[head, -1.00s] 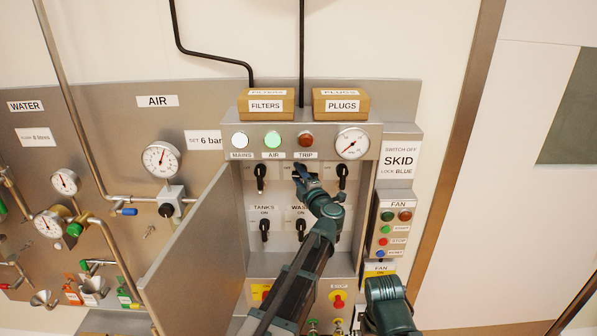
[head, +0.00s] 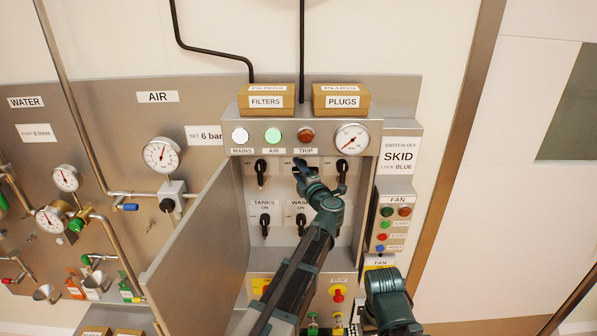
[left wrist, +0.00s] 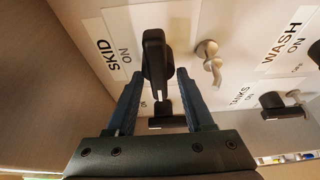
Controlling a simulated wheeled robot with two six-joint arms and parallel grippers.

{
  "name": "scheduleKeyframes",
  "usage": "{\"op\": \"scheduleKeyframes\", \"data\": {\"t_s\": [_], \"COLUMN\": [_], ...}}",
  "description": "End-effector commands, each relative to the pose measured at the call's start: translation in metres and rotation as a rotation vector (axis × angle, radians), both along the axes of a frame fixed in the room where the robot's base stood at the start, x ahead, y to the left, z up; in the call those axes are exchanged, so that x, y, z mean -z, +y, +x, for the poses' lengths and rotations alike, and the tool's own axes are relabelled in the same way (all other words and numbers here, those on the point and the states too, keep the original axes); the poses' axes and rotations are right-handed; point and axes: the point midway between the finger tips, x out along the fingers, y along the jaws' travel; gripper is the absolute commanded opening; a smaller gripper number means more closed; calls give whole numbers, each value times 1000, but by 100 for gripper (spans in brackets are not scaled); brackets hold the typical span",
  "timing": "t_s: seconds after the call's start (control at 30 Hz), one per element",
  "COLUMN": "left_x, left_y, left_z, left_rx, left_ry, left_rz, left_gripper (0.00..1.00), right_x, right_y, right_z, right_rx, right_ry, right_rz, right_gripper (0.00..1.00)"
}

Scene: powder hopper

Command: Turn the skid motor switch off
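The skid motor switch (left wrist: 156,60) is a black lever handle beside a SKID ON label (left wrist: 114,48) in the left wrist view. In the head view it is largely hidden by my left gripper (head: 304,168), in the middle of the cabinet's upper row. My left gripper, also in the left wrist view (left wrist: 163,88), is open. Its two fingers stand on either side of the handle's near end, with gaps showing. My right gripper is not in view; only a teal part of my right arm shows at the bottom.
The cabinet door (head: 195,255) stands open on the left. Other black switches surround the gripper, including the tanks switch (head: 265,225) and an upper right one (head: 342,171). A small metal hook (left wrist: 209,62) sticks out beside the skid handle. A fan button box (head: 394,225) is at right.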

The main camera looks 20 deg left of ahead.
Motion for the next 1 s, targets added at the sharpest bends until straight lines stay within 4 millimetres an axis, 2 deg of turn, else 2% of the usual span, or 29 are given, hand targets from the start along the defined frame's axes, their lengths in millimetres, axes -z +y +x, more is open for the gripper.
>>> {"op": "scheduleKeyframes", "data": {"t_s": [0.17, 0.27, 0.7, 1.0], "left_x": [0, 0, -1, -1], "left_y": [-2, -8, -64, -84], "left_z": [-2, -11, -82, -106], "left_rx": [0, 2, 3, 0], "left_ry": [0, 0, 0, 0], "left_rz": [1, 1, 0, 0], "left_gripper": [52, 52, 52, 52], "right_x": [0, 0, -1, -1], "right_y": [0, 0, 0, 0], "right_z": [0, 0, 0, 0], "right_rx": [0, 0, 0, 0], "right_ry": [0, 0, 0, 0], "right_rz": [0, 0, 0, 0], "right_gripper": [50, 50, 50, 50]}}
